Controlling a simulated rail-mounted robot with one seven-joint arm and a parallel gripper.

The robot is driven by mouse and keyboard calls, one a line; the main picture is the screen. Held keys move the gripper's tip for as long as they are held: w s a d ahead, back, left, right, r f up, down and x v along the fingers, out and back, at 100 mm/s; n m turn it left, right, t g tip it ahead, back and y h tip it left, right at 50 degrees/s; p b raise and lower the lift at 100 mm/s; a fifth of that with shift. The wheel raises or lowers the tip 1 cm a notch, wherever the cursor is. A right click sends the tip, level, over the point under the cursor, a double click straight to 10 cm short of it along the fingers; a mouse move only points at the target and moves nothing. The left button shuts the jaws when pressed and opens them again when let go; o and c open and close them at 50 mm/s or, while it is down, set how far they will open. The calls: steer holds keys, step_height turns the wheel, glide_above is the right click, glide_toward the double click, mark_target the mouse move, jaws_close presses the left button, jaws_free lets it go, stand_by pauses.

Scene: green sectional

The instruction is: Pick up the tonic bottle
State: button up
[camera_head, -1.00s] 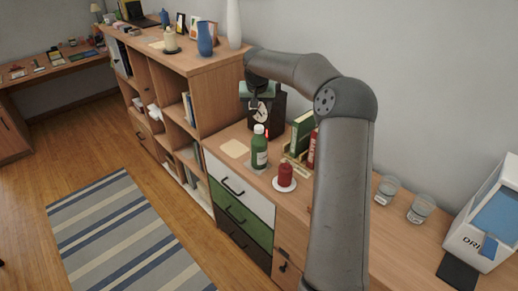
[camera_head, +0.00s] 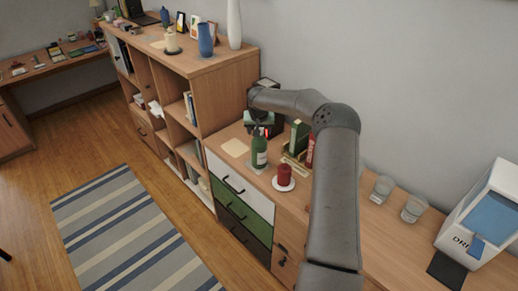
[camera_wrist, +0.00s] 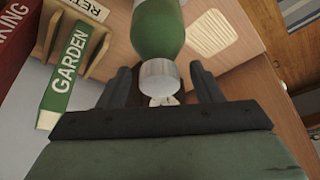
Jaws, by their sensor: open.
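The tonic bottle (camera_head: 259,152) is green with a pale label and a light cap. It stands upright on the low cabinet top, left of a red candle on a white dish. In the wrist view the bottle (camera_wrist: 159,35) points its silver-white cap toward me. My gripper (camera_head: 260,129) is just above the bottle's top in the head view. In the wrist view my gripper (camera_wrist: 160,84) is open, with one dark finger on each side of the cap. I see gaps between the fingers and the cap.
A red candle (camera_head: 284,174) stands close to the bottle's right. Green books (camera_head: 298,138) in a wooden holder are behind it; the GARDEN book (camera_wrist: 66,80) is left in the wrist view. A beige mat (camera_head: 235,148) lies left. Two glasses (camera_head: 382,188) stand farther right.

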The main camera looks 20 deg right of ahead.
jaws_close()
steer(key=shift+r, duration=0.15)
